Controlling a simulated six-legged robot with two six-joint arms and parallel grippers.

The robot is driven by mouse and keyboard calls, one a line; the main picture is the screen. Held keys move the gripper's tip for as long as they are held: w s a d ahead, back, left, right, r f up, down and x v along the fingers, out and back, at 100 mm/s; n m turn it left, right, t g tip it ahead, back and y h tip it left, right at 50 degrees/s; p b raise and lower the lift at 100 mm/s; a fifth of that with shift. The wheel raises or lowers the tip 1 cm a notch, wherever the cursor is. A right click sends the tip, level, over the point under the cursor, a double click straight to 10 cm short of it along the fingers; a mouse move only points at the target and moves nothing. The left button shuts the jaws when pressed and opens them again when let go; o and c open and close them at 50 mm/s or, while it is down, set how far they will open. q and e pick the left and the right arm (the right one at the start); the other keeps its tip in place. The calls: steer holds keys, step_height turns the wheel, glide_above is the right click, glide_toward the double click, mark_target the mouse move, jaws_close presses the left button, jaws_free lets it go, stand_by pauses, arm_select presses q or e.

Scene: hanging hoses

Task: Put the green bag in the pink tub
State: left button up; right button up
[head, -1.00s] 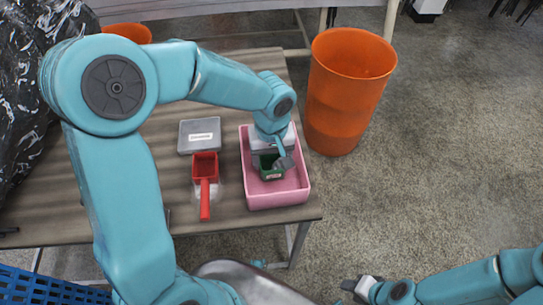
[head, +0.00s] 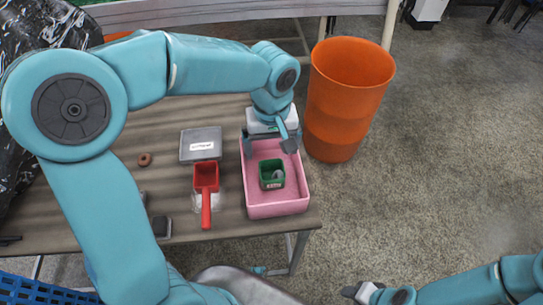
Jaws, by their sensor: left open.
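The green bag (head: 272,174) is a small dark green, open-topped item with a pale label on its front. It stands upright on the floor of the pink tub (head: 278,209), near the middle. My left gripper (head: 271,146) is open above the back part of the tub, behind and above the bag and apart from it. The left arm covers part of the tub's back rim. My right gripper (head: 362,291) is at the bottom edge, far from the tub; its jaws are too small to judge.
A red scoop (head: 206,187) and a grey box (head: 200,144) lie left of the tub on the wooden table. A brown ring (head: 145,159) lies farther left. A tall orange bin (head: 340,110) stands right of the table. The floor at right is clear.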

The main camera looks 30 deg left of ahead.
arm_select(q)
step_height(320, 180, up, 3)
steer(key=shift+r, duration=0.15)
stand_by(0.6)
